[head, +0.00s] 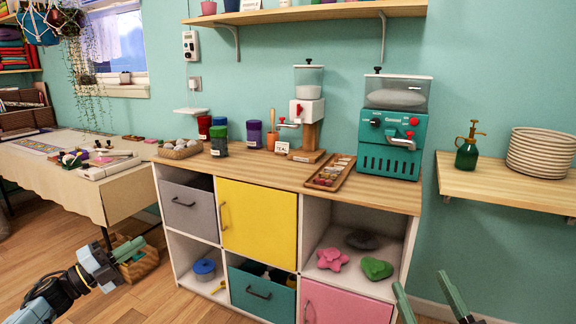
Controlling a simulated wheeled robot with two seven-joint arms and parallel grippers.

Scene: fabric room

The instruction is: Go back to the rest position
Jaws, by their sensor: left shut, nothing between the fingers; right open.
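My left gripper (128,247) is low at the left, over the wooden floor and in front of a woven basket. Its fingers are together with nothing between them. My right gripper (428,292) is at the bottom right edge, in front of the cube cabinet's right side. Its two green fingers are spread apart with nothing between them. Most of the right arm is out of the picture.
The cube cabinet (413,200) stands ahead, bearing a teal machine (390,150), a white dispenser (307,112), jars and a tray. A cloth-covered table (60,180) is left; a wall shelf (500,188) with plates (541,152) is right. Floor before the cabinet is clear.

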